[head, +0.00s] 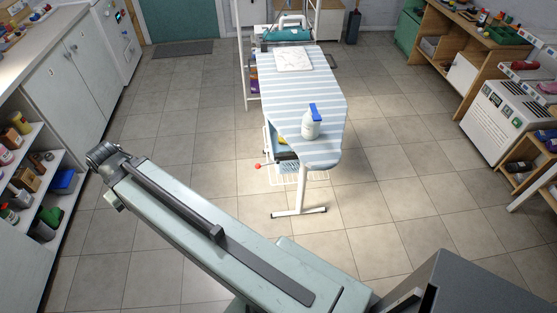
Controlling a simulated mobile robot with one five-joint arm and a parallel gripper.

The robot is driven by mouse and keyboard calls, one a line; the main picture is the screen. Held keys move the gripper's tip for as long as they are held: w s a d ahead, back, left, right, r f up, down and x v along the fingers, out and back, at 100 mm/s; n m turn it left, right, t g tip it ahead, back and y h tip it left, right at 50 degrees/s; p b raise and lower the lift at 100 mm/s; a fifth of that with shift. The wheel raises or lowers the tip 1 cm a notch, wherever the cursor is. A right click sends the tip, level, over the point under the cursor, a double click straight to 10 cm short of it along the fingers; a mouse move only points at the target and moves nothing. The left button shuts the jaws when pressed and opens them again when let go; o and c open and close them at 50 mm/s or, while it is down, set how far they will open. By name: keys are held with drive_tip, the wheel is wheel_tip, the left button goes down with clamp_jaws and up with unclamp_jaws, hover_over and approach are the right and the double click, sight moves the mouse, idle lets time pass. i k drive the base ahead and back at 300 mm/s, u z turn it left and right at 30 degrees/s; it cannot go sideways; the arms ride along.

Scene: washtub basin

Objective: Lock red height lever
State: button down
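The red height lever shows as a small red knob (257,166) on a thin rod. It sticks out to the left from under the near end of the striped ironing board (282,92). It is too small here to tell whether it is locked. My arm reaches from the bottom of the head view to the left, and its far end is well left of the knob and apart from it. My gripper's fingers cannot be made out at that end.
A white bottle with a blue top (311,124) and a folded cloth (293,59) rest on the board. The board's white foot (299,212) stands on the tiled floor. Open shelves (30,180) line the left, a workbench (470,60) the right. Floor around the board is clear.

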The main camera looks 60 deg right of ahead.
sight(258, 166)
drive_tip(key=u, duration=0.15)
drive_tip(key=i, duration=0.95)
drive_tip(key=z, duration=0.05)
